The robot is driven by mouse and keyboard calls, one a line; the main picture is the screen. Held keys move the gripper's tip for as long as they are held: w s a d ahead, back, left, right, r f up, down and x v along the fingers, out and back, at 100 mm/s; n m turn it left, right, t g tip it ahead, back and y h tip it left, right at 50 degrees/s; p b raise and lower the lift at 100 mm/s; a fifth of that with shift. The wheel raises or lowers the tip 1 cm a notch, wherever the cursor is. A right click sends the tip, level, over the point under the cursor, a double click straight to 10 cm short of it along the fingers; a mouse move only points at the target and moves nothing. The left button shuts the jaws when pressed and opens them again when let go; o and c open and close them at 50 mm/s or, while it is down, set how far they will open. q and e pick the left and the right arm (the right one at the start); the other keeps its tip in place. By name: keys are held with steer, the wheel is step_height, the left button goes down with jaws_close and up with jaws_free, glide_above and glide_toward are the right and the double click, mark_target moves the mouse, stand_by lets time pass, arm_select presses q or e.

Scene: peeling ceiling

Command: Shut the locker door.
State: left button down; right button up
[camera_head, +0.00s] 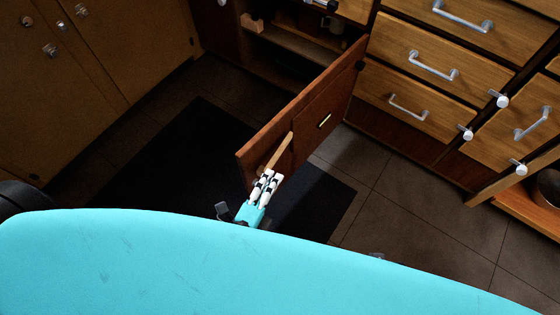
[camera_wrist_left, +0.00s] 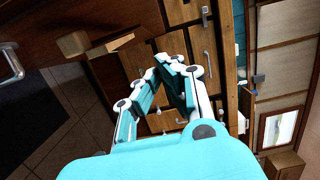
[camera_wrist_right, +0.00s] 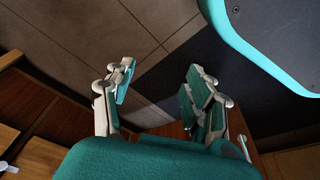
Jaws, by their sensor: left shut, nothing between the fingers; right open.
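The locker door (camera_head: 308,92) is a reddish-brown wooden panel. In the head view it stands open, swung out from the cabinet opening, with its free end toward me. A pale wooden piece (camera_head: 279,151) and a small metal handle (camera_head: 324,121) are on its face. My left gripper (camera_head: 269,173) is shut and empty, close to the door's free end; I cannot tell whether it touches. In the left wrist view the left gripper's fingers (camera_wrist_left: 177,62) show beside a brown panel (camera_wrist_left: 110,18). My right gripper (camera_wrist_right: 160,76) is open and empty, seen only in the right wrist view.
The cabinet opening (camera_head: 290,43) shows shelves behind the door. Wooden drawers (camera_head: 430,65) with metal handles stand to its right. A closed wooden cabinet (camera_head: 120,45) is at the left. A dark mat (camera_head: 195,150) lies on the tiled floor (camera_head: 425,220), which is clear at the right.

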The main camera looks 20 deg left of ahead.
arm_select(q)
steer(key=shift+w+a+b, duration=0.2)
steer(key=shift+w+a, duration=0.1)
steer(key=shift+w, duration=1.6)
steer(key=shift+w+a+b, duration=0.15)
steer(key=shift+w+a, duration=0.1)
steer(key=shift+w, duration=1.7)
steer(key=shift+w+a+b, duration=0.2)
steer(key=shift+w+a, duration=0.1)
steer(key=shift+w, duration=1.6)
arm_select(e)
steer(key=shift+w+a+r, duration=0.1)
steer(key=shift+w+r, duration=0.15)
steer(key=shift+r, duration=0.45)
steer(key=shift+w+d+r, duration=0.1)
steer(key=shift+w+r, duration=0.15)
steer(key=shift+r, duration=0.4)
steer(key=shift+w+a+r, duration=0.1)
steer(key=shift+w+r, duration=0.15)
steer(key=shift+r, duration=0.45)
arm_select(q)
steer(key=shift+a, duration=0.1)
